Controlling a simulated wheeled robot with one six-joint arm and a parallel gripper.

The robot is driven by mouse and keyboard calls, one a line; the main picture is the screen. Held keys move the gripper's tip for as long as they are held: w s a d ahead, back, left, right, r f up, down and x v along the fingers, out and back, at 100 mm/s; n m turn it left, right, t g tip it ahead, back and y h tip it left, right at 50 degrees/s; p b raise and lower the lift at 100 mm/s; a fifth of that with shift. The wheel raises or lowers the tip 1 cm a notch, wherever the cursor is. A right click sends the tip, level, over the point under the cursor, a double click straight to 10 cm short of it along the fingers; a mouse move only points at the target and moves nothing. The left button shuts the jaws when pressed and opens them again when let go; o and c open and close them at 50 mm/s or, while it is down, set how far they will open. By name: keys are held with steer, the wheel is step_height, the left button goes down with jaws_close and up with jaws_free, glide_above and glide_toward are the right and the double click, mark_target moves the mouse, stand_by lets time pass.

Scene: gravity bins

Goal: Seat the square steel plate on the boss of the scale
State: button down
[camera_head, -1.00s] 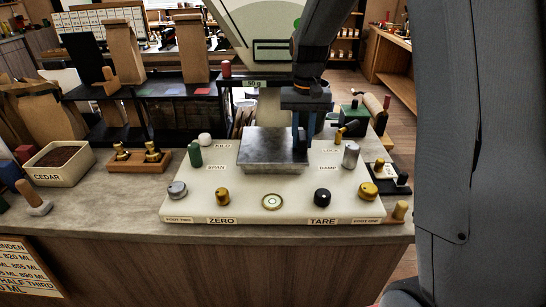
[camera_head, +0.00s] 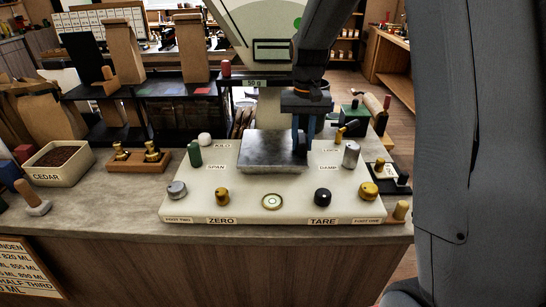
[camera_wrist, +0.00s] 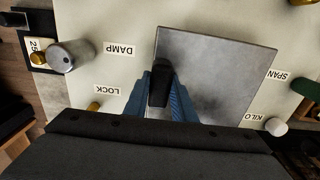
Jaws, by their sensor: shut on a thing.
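The square steel plate (camera_head: 268,150) lies about flat over the middle of the scale's pale top (camera_head: 240,195). It also shows in the wrist view (camera_wrist: 220,65), slightly turned against the picture. My gripper (camera_head: 301,148) points down at the plate's right side and is shut on it. In the wrist view the blue fingers of my gripper (camera_wrist: 161,85) reach over one edge of the plate. The boss is hidden under the plate. I cannot tell whether the plate touches it.
Knobs surround the plate: a green one (camera_head: 195,154), a grey one (camera_head: 351,155), a black one (camera_head: 322,197) and brass ones. A round level (camera_head: 272,201) sits in front. A cedar box (camera_head: 60,175) and a wooden block with brass weights (camera_head: 137,160) stand left.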

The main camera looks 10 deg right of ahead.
steer(key=shift+f, duration=0.55)
stand_by(0.5)
steer(key=c, duration=1.7)
jaws_free()
steer(key=shift+d, duration=0.2)
steer(key=shift+r+p, duration=0.3)
steer(key=shift+a+r, duration=0.15)
steer(key=shift+r, duration=0.2)
steer(key=shift+w+a+r+p, duration=0.1)
steer(key=shift+a+r+p, duration=0.1)
steer(key=shift+r+p, duration=0.7)
steer(key=shift+s+a+r+p, duration=0.1)
steer(key=shift+a+r+p, duration=0.05)
steer(key=shift+r+p, duration=0.65)
steer(key=shift+w+a+r+p, duration=0.1)
steer(key=shift+a+r+p, duration=0.1)
steer(key=shift+r+p, duration=0.7)
steer(key=shift+r+b, duration=0.2)
steer(key=shift+b, duration=0.1)
